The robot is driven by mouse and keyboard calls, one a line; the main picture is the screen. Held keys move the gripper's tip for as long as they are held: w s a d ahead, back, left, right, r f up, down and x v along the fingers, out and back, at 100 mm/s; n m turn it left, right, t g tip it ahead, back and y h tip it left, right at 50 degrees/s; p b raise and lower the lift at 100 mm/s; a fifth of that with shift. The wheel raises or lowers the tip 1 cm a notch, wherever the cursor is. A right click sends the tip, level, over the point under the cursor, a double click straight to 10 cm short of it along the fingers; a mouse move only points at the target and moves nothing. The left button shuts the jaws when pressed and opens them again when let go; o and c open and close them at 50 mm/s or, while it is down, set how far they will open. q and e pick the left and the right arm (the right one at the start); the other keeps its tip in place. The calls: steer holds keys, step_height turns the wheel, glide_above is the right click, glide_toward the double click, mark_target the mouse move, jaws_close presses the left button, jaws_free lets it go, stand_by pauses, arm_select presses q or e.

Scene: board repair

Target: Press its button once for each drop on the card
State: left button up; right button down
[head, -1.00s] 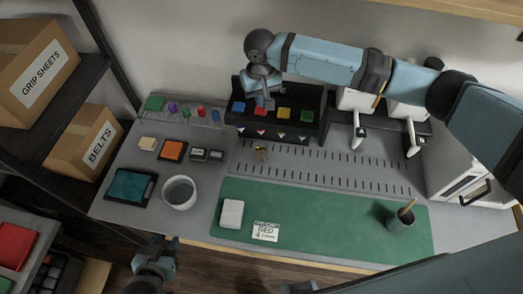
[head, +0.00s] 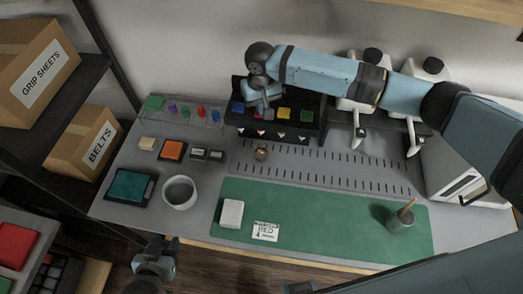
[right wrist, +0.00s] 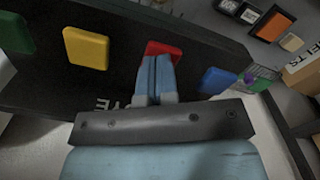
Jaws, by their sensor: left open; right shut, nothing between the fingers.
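The white card (head: 265,231) lies on the green mat and reads "RED"; its smaller marks are too small to count. The black dispenser box (head: 275,130) stands at the back with a row of blue (head: 238,107), red, yellow (head: 284,113) and green (head: 306,115) buttons. My right gripper (right wrist: 155,60) is shut and empty, its fingertips at the red button (right wrist: 165,48). They overlap its edge in the right wrist view; I cannot tell whether they touch or press it. In the head view the gripper mostly hides that button. My left gripper (head: 155,251) is open and empty before the table's front edge.
A white block (head: 231,213) lies beside the card. A small brownish item (head: 261,153) sits on the slotted grey strip below the dispenser. A white bowl (head: 180,192), teal pad (head: 130,187) and brush cup (head: 400,220) stand around. The mat's middle is clear.

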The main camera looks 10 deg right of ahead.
steer(key=shift+s, duration=0.1)
steer(key=shift+r+p, duration=1.75)
steer(key=shift+p, duration=0.7)
steer(key=shift+f, duration=0.25)
steer(key=shift+f, duration=1.6)
steer(key=shift+r, duration=1.8)
steer(key=shift+f, duration=0.1)
